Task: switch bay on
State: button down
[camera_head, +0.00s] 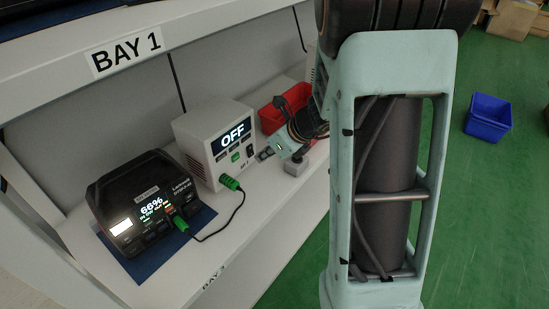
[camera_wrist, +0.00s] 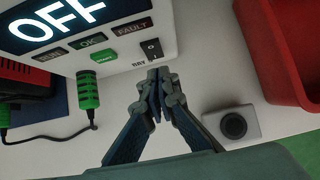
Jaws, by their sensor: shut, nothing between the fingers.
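The bay unit (camera_head: 216,145) is a white box on the shelf under the BAY 1 sign (camera_head: 125,50). Its display (camera_head: 232,136) reads OFF, and the display also shows OFF in the wrist view (camera_wrist: 58,18). In the head view my gripper (camera_head: 266,153) is beside the unit's right side.
A black charger (camera_head: 145,203) showing 66% stands on a blue mat, joined to the unit by a cable with green plugs (camera_head: 230,182). A grey block with a round black button (camera_wrist: 233,125) lies right of my gripper. A red bin (camera_wrist: 280,50) stands behind it.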

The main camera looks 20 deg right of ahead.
jog(key=shift+w+a, duration=0.45)
jog(key=shift+w, duration=0.15)
jog(key=shift+f, duration=0.15)
jog(key=shift+w+f+b, duration=0.1)
jog(key=shift+f+b, duration=0.15)
jog(key=shift+b, duration=0.85)
jog(key=shift+a+r, duration=0.15)
jog(key=shift+r, duration=0.1)
jog(key=shift+r+p, duration=0.85)
jog(key=shift+r, duration=0.05)
jog(key=shift+f, duration=0.1)
